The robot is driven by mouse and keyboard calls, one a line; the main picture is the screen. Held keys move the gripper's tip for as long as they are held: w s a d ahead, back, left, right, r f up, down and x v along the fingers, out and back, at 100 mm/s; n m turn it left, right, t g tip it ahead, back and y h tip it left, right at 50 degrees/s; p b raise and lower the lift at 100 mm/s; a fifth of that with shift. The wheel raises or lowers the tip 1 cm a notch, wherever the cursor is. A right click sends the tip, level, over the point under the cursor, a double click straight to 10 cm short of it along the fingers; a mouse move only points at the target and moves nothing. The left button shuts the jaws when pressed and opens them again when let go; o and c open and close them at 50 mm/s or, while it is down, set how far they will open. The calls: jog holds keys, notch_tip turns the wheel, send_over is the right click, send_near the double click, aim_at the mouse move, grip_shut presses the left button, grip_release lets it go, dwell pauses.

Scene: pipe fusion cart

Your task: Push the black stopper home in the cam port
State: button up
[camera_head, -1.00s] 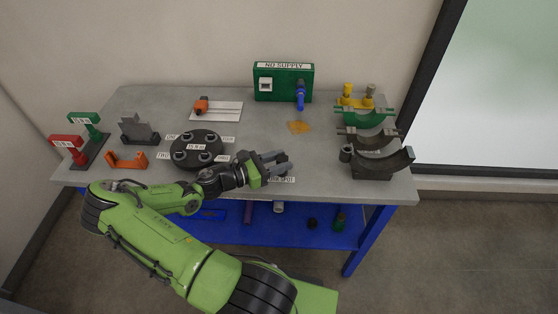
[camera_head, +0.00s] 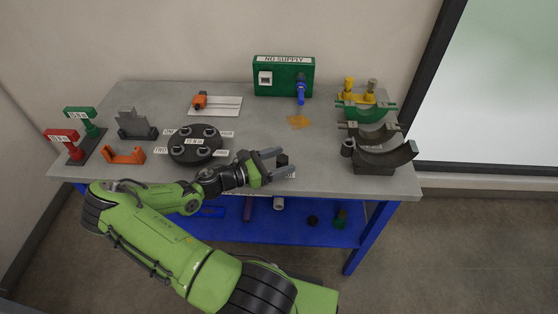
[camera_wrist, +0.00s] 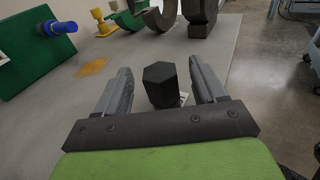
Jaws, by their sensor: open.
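A black six-sided stopper (camera_wrist: 160,83) stands on the grey table between my gripper's fingers in the wrist view. It also shows as a small dark block in the head view (camera_head: 283,160). My gripper (camera_wrist: 160,88) is open, with one finger on each side of the stopper and a visible gap to each. In the head view my gripper (camera_head: 280,163) is low over the front middle of the table. A round black disc (camera_head: 182,158) with several ports and small labels lies left of it. The labels are too small to read surely, so I cannot tell which port is the cam port.
A green "NO SUPPLY" box (camera_head: 270,88) with a blue handle stands at the back. Curved clamp parts (camera_head: 385,157) stand at the right. An orange bracket (camera_head: 124,156) and red and green signs (camera_head: 62,137) are at the left. An amber patch (camera_head: 299,122) marks the table.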

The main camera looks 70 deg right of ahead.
jog(key=p+v, duration=0.1)
jog(key=v, duration=1.4)
jog(key=shift+w+a, duration=0.25)
jog(key=shift+w, duration=0.05)
